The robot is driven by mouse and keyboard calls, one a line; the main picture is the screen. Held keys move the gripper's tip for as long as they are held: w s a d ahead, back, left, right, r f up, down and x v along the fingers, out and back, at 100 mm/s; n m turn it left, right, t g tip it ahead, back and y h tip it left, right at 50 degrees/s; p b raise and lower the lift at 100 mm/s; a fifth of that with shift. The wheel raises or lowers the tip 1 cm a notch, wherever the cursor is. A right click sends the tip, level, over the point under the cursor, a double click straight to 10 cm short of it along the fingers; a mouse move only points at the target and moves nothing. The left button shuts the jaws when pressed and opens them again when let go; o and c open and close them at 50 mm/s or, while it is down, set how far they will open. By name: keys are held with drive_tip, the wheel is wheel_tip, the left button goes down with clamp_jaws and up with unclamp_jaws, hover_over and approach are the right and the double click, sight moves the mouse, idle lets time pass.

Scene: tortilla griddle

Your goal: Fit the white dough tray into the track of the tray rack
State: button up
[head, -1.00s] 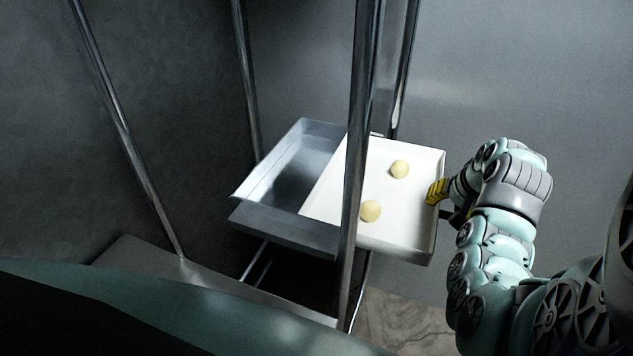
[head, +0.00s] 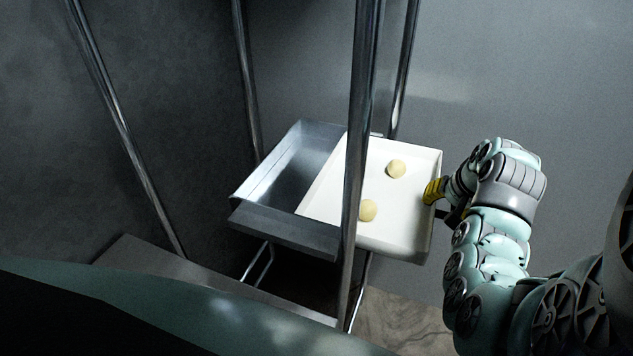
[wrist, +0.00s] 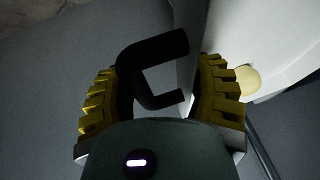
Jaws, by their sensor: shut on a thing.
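The white dough tray (head: 410,215) holds two pale dough balls, one near the back (head: 396,169) and one nearer the front (head: 368,210). Its left part lies over the metal tray rack (head: 285,228), between the upright posts, and overlaps a grey metal pan (head: 290,170) there. Its right part sticks out past the front post. In the wrist view my gripper (wrist: 165,85) shows the white tray (wrist: 270,30) by the right finger. The contact of the tray with the track is hidden.
A shiny upright post (head: 357,150) stands in front of the tray. Other posts stand behind (head: 245,80) and at left (head: 125,130). Grey walls enclose the back. A flat metal surface (head: 200,290) lies at lower left.

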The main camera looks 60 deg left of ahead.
sight(411, 199)
drive_tip(key=shift+s+a+p, duration=0.35)
drive_tip(key=shift+s+a, duration=0.25)
drive_tip(key=shift+a, duration=0.3)
drive_tip(key=shift+s+a+p, duration=0.35)
drive_tip(key=shift+s+a, duration=0.3)
drive_tip(key=shift+a, duration=0.3)
drive_tip(key=shift+s+a+p, duration=0.35)
drive_tip(key=shift+s+a, duration=0.25)
drive_tip(key=shift+a, duration=0.3)
idle(5.2)
